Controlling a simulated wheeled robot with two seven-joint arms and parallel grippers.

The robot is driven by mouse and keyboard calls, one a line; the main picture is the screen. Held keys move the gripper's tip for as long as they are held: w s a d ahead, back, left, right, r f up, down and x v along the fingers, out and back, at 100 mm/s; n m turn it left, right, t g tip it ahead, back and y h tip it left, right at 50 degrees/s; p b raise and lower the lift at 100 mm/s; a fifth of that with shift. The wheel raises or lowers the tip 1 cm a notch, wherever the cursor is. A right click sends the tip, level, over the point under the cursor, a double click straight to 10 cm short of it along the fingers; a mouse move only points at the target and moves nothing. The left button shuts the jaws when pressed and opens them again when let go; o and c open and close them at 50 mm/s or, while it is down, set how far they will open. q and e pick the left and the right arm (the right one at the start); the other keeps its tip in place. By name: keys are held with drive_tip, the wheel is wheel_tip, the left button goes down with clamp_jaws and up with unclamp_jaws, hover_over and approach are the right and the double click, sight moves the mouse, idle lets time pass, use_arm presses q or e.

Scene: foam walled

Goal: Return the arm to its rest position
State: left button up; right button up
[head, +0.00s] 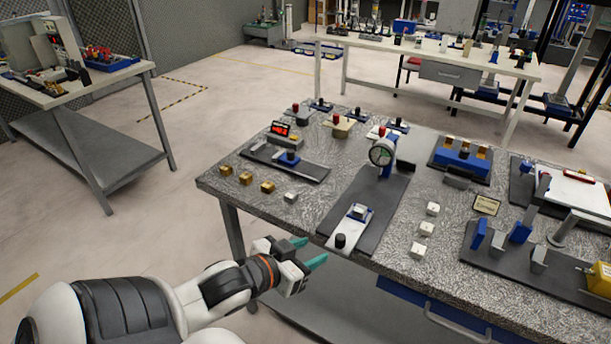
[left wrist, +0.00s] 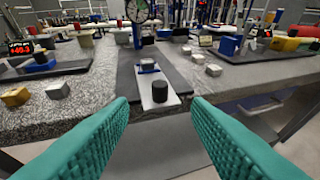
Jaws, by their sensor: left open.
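My left gripper (head: 308,253) is open and empty, with two green fingers, just off the front edge of the speckled workbench (head: 260,205). Its fingers also show spread apart in the left wrist view (left wrist: 160,135). Beyond them, a white plate with a black knob (head: 340,240) lies on a dark mat (head: 378,205); the knob stands between the fingers in the left wrist view (left wrist: 159,91), apart from them. My left arm (head: 215,290) reaches in from the lower left in the head view. My right gripper does not show.
On the bench are a round dial gauge (head: 382,152), brass cubes (head: 267,187), pale cubes (head: 426,229), a red-lit display (head: 280,129) and a yellow block (head: 601,278). A blue drawer (head: 430,312) sits under the bench. Floor left of the bench is clear (head: 110,220).

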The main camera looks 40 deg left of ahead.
use_arm(q)
drive_tip(key=shift+s+r, duration=0.15)
drive_tip(key=shift+s, duration=0.1)
idle(0.4)
drive_tip(key=s+a+f+n+g+y, duration=0.1)
drive_tip(key=s+a+f+g, duration=0.15)
drive_tip(key=f, duration=1.25)
drive_tip(key=s+a+f+g+y, duration=0.1)
drive_tip(key=s+a+f+g, duration=0.15)
drive_tip(key=f, duration=1.25)
drive_tip(key=s+d+f+m+g, duration=0.1)
drive_tip(key=s+d+f+g, duration=0.2)
drive_tip(key=s+f, duration=0.9)
drive_tip(key=s+d+f+m+g+h, duration=0.1)
drive_tip(key=s+d+f+g, duration=0.3)
drive_tip(key=s+d+f, duration=0.6)
wheel_tip(320, 180, down, 3)
drive_tip(key=shift+s+r+m+g+h, duration=0.1)
drive_tip(key=shift+s+m+g+h, duration=0.2)
drive_tip(key=shift+s+m, duration=0.5)
